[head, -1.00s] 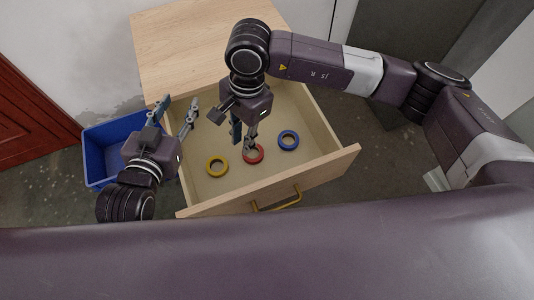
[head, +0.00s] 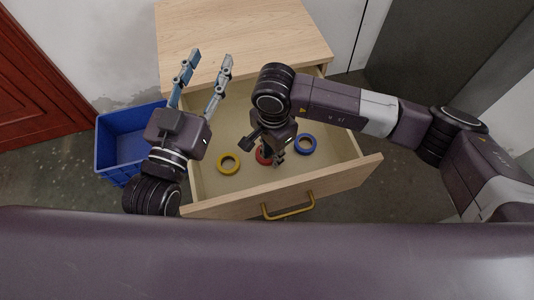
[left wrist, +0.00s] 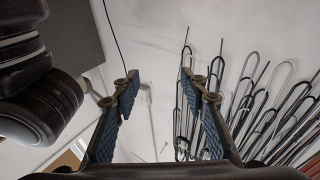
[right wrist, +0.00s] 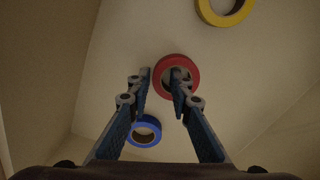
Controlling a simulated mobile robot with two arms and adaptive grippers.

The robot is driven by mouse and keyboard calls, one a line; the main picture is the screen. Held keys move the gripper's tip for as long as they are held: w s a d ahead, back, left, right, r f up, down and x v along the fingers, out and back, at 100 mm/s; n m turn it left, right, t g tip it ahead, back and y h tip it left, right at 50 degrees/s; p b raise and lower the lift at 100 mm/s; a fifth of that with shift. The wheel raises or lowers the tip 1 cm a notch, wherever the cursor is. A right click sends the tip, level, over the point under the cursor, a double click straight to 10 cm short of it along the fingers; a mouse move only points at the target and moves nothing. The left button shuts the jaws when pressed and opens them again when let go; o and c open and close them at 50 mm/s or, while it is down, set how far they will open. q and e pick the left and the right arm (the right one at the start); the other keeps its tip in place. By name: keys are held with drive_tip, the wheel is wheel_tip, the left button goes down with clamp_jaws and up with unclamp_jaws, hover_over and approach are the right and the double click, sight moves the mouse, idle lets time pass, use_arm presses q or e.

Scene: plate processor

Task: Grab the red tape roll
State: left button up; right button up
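The red tape roll (head: 263,156) lies flat on the drawer floor, partly hidden by my right gripper in the head view. In the right wrist view the red roll (right wrist: 177,62) sits between and beyond the fingertips, with the right-hand finger overlapping its hole. My right gripper (right wrist: 160,80) is open, pointing down into the drawer, with one finger over the roll's hole and the other just outside its rim. Whether it touches the roll cannot be told. My left gripper (head: 207,72) is open and empty, raised over the drawer's left side; its fingers also show in the left wrist view (left wrist: 160,85).
A yellow roll (head: 219,164) and a blue roll (head: 305,136) lie on either side in the open drawer. The drawer front (head: 340,178) has a yellow handle (head: 290,213). A blue bin (head: 110,150) stands on the floor at left.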

drive_tip(key=shift+f, duration=0.15)
drive_tip(key=shift+c, duration=0.6)
clamp_jaws()
